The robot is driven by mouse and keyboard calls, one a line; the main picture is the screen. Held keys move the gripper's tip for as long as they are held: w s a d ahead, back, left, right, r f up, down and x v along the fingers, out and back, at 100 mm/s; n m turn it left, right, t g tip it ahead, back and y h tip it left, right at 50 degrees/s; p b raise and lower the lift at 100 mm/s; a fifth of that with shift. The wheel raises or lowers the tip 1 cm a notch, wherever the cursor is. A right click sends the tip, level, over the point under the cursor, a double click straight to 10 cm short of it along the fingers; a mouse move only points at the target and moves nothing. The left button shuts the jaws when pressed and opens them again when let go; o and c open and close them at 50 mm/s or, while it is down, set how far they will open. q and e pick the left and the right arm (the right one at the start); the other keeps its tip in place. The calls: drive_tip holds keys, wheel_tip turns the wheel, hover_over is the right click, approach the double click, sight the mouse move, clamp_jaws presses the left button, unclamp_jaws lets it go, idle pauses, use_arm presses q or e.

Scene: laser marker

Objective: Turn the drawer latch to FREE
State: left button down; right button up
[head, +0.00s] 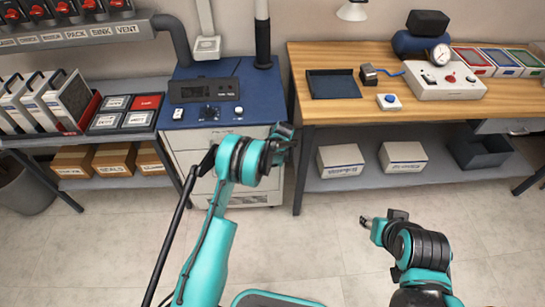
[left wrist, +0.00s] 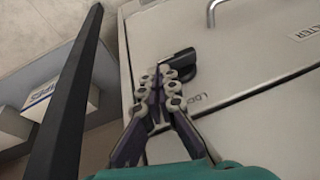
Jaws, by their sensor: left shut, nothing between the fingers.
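The black drawer latch (left wrist: 182,64) sits on the light cabinet front in the left wrist view, just beyond my left fingertips. My left gripper (left wrist: 158,78) is shut and empty, its tips right at the near side of the latch; I cannot tell whether they touch. A LOCK label (left wrist: 190,101) shows below the latch. No FREE label is visible, and the latch is partly hidden by the fingers. In the head view my left arm stands before the drawer cabinet (head: 190,160) and hides the latch. My right gripper (head: 367,222) is over open floor, too small to read.
A metal handle (left wrist: 213,12) and a FILTER label (left wrist: 305,32) are on the cabinet front. A dark bar (left wrist: 65,95) crosses the left of the wrist view. The wooden table (head: 300,75) stands to the right. The floor before the cabinet is clear.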

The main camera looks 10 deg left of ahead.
use_arm(q)
drive_tip(key=shift+s+a+r+p, duration=0.2)
drive_tip(key=shift+a+r+p, duration=0.15)
drive_tip(key=shift+a, duration=0.35)
wheel_tip(320, 180, up, 3)
drive_tip(key=shift+w+d+r+p, duration=0.1)
drive_tip(key=shift+r+p, duration=0.1)
drive_tip(key=shift+p, duration=0.5)
drive_tip(key=s+d+r+p, duration=0.2)
drive_tip(key=d+r+p, duration=0.1)
drive_tip(key=d+r, duration=0.45)
drive_tip(key=s+a+r+t, duration=0.15)
drive_tip(key=s+r, duration=0.25)
drive_tip(key=r, duration=0.4)
drive_tip(key=s+a+r+h, duration=0.1)
drive_tip(key=s+a+r, duration=0.1)
drive_tip(key=s+r, duration=0.4)
drive_tip(key=s+a+r, duration=0.1)
drive_tip(key=s+r, duration=0.2)
drive_tip(key=r, duration=0.6)
drive_tip(key=s+a+r+m+t+h, duration=0.1)
drive_tip(key=s+r+t, duration=0.1)
drive_tip(key=s, duration=2.2)
drive_tip(key=shift+a+r+m+t+h, duration=0.15)
drive_tip(key=shift+a+m+t+h, duration=0.15)
drive_tip(key=shift+a+t, duration=0.1)
